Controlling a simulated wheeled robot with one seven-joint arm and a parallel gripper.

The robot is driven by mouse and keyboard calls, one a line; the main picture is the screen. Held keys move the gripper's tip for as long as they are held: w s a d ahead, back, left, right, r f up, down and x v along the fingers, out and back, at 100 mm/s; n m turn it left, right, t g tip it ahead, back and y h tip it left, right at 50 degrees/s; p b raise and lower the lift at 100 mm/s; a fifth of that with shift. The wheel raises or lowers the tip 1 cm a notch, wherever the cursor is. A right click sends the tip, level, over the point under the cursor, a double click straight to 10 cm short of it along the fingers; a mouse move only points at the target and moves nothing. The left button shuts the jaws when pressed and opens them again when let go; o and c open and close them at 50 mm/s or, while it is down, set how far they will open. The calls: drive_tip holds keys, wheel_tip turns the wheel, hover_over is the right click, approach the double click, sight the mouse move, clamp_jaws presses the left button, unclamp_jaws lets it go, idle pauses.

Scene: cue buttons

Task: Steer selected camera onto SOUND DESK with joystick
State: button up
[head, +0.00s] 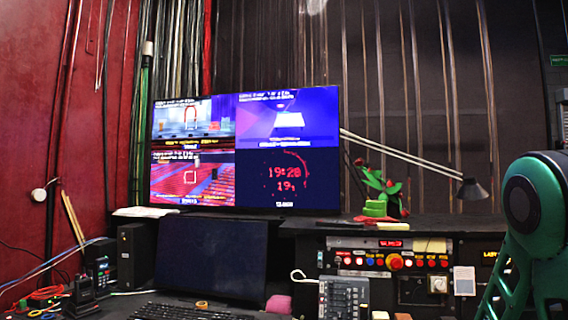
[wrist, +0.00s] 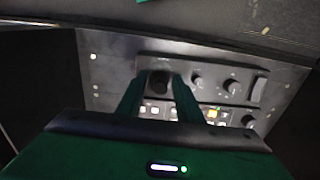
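In the wrist view, the two green fingers of my gripper (wrist: 160,98) stand apart and point at a panel of controls. A dark round-topped knob, which looks like the joystick (wrist: 158,83), shows between the fingertips. I cannot tell whether the fingers touch it. In the head view my gripper is out of the picture. The wall monitor (head: 245,150) has four panes. The lower-left pane (head: 192,178) shows red seating with a pale square frame mark. The upper-left pane (head: 190,123) shows a stage-like scene with another frame mark. The captions are too small to read, so I cannot pick out SOUND DESK.
The panel (wrist: 215,85) also has several knobs and lit square buttons, one yellow. In the head view, a console (head: 390,262) with red and blue buttons stands at the right, near a small mixer (head: 343,298). A dark screen (head: 210,258), keyboard (head: 195,311) and lamp (head: 471,188) stand nearby.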

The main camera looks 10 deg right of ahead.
idle(0.8)
drive_tip(key=c, duration=0.6)
